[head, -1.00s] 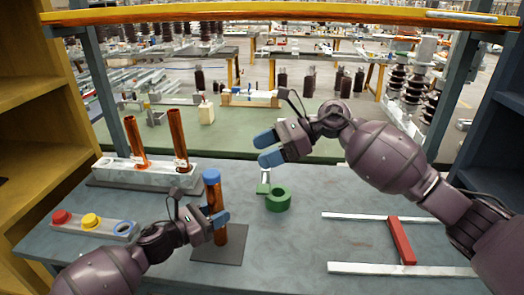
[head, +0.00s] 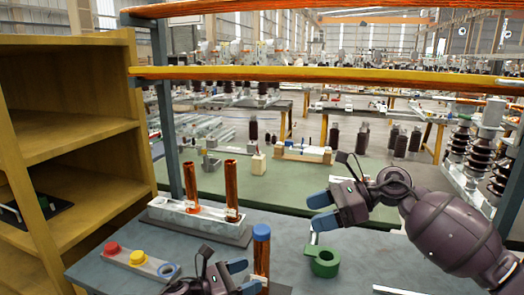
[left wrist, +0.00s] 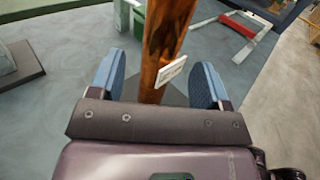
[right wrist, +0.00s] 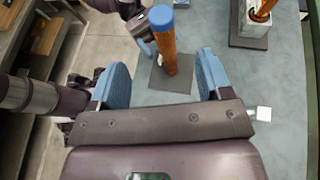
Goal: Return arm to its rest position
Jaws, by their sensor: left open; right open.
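My left gripper (head: 243,277) is open beside the upright copper tube with a blue cap (head: 261,262), low in the head view. In the left wrist view the tube (left wrist: 166,45) passes between the open fingers, with visible gaps; a white label is on it. My right gripper (head: 322,210) is open and empty, raised above the bench near the green ring (head: 324,262). In the right wrist view the capped tube (right wrist: 163,45) stands upright beyond the open fingers. The lower left arm is cut off by the head view's edge.
A white block (head: 200,216) with two copper tubes stands at the back left. A strip with red, yellow and blue round parts (head: 140,262) lies at left. A yellow shelf (head: 75,120) is far left. A red bar (left wrist: 238,27) crosses pale rails. An orange bar (head: 330,76) spans above the bench.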

